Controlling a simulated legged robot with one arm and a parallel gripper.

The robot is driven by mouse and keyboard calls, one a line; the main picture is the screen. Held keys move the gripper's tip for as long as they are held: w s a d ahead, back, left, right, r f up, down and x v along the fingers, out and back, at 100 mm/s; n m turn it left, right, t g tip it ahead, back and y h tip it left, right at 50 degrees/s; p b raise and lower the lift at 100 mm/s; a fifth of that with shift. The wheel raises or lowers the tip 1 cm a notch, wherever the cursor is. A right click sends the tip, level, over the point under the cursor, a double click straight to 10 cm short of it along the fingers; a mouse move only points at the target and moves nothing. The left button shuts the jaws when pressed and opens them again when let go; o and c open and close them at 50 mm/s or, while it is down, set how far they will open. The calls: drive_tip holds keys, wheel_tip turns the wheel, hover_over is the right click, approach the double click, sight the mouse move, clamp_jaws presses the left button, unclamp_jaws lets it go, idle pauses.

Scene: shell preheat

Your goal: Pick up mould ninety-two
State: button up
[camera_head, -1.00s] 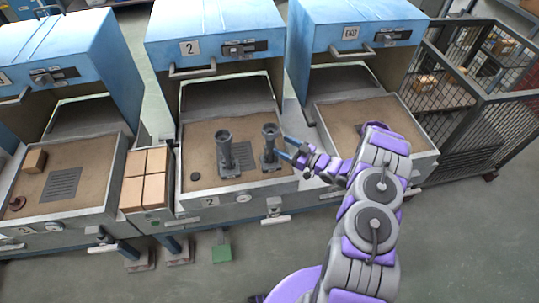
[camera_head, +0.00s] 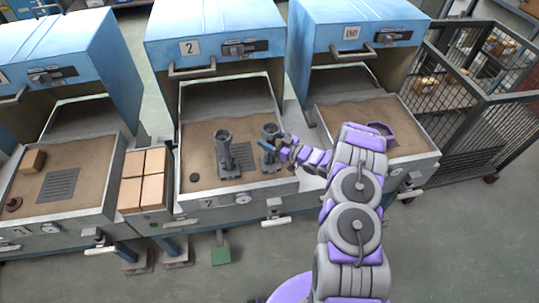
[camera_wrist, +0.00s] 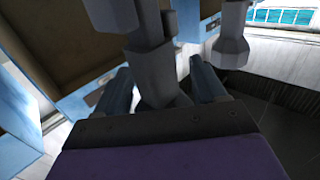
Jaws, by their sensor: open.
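Two grey moulds with flared tops stand upright in the middle sand tray (camera_head: 240,201): a left mould (camera_head: 224,152) and a right mould (camera_head: 269,160). I cannot read a number on either, so I cannot tell which is ninety-two. My gripper (camera_head: 278,142) is at the right mould's upper body, coming from the right. In the wrist view my gripper (camera_wrist: 160,82) is open, with a grey mould (camera_wrist: 156,88) between its two fingers. I cannot tell whether the fingers touch it. Another grey mould (camera_wrist: 231,45) stands further off to the right, clear of the fingers.
A blue hood marked 2 (camera_head: 215,25) stands behind the tray. A small dark disc (camera_head: 194,177) lies in the sand. Brown blocks (camera_head: 144,178) sit left of the tray. A right-hand tray (camera_head: 410,157) and a mesh cage (camera_head: 485,110) are to the right.

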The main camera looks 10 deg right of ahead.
drive_tip(key=shift+d, duration=0.45)
drive_tip(key=c, duration=0.4)
drive_tip(key=shift+a, duration=0.35)
drive_tip(key=c, duration=0.7)
clamp_jaws()
drive_tip(key=shift+d, duration=0.1)
drive_tip(key=shift+d, duration=0.1)
